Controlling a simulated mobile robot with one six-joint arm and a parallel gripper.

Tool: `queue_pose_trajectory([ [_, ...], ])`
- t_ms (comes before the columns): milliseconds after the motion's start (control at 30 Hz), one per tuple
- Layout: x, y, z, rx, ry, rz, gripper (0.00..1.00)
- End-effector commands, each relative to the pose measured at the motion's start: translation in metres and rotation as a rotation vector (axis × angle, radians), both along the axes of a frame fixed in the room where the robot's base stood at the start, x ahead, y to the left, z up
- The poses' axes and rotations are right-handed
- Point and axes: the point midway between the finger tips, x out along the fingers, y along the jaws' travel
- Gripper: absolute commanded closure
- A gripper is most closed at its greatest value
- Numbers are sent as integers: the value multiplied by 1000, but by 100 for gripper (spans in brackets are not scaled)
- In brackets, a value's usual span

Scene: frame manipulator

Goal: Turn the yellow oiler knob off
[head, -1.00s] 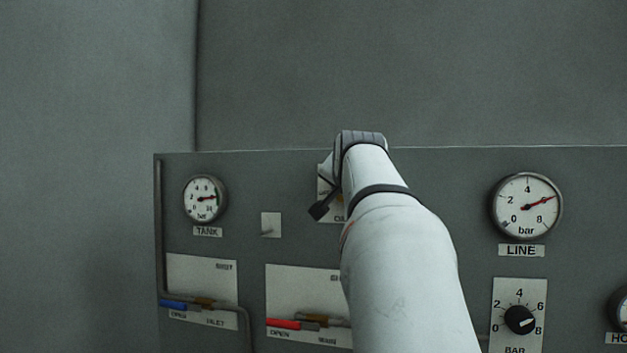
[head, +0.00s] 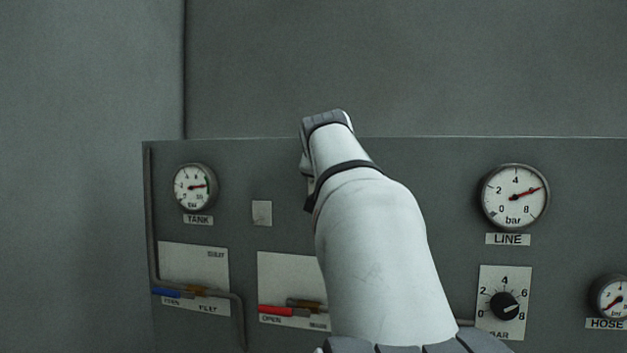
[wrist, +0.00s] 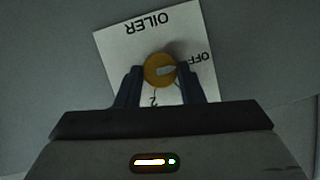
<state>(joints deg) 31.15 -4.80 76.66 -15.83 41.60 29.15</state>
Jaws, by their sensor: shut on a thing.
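The yellow oiler knob (wrist: 154,78) is in the middle of the wrist view, on a white plate (wrist: 120,51) that reads OILER and appears upside down. The knob's pale mark points right, towards the OFF label, which lies to the right and slightly higher in the picture. A 2 is printed below the knob. My gripper (wrist: 159,69) has one dark finger on each side of the knob and is shut on it. In the head view my arm hides the knob, its plate and the gripper's fingers.
The grey panel (head: 410,200) carries a TANK gauge (head: 193,187), a LINE gauge (head: 514,197), a black BAR knob (head: 504,306) and a HOSE gauge (head: 611,298). A blue lever (head: 172,293) and a red lever (head: 283,311) sit low on the left. Bare wall lies above.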

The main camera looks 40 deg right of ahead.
Motion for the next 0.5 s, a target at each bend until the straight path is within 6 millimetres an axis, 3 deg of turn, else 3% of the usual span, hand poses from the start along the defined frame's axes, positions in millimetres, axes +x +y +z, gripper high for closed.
queue_pose_trajectory([
  [200,0,0,-3,2,6,-1,88],
  [233,0,0,-3,3,6,-1,64],
  [500,0,0,-1,1,3,0,44],
])
